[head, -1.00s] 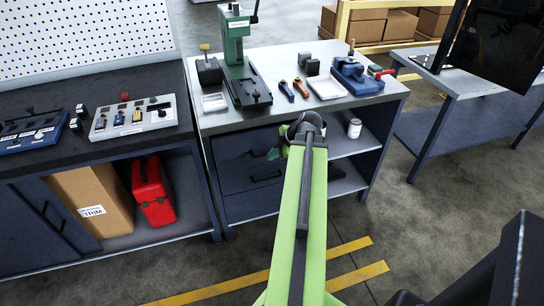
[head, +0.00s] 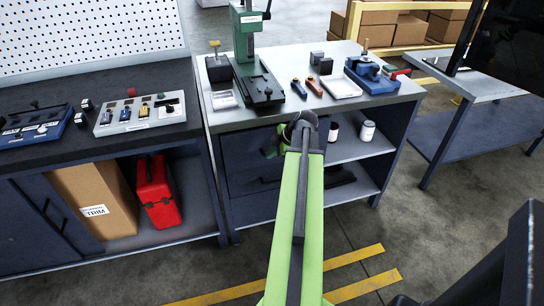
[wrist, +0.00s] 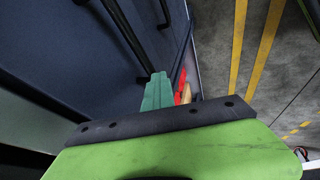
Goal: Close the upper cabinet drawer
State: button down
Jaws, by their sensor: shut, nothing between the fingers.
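The cabinet under the light workbench has a dark blue upper drawer (head: 240,148), partly hidden behind my arm in the head view. In the wrist view the dark blue front (wrist: 70,45) fills the upper left, with two dark bar handles, one long (wrist: 125,35) and one shorter (wrist: 163,12). I cannot tell how far the upper drawer stands out. My gripper (head: 270,150) is in front of the drawers, mostly hidden by my wrist in the head view. Its teal fingers (wrist: 157,92) are together and empty in the wrist view, close to the long handle; contact is unclear.
Open shelves (head: 350,148) with two small cans lie right of the drawers. The benchtop (head: 290,112) carries a green press, tools and a vise. A dark bench (head: 80,148) with a red case below stands left. Floor with yellow stripes (head: 350,265) is free in front.

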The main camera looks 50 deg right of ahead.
jog(key=shift+w+d, duration=1.1)
jog(key=shift+w, duration=0.15)
jog(key=shift+a, duration=0.1)
jog(key=shift+s+a+r, duration=0.1)
jog(key=shift+s+a, duration=0.05)
jog(key=shift+a, duration=0.05)
jog(key=s+a+f+p+v, duration=0.1)
jog(key=s+a+p+v, duration=0.1)
jog(key=p+v, duration=0.7)
jog(key=v, duration=0.3)
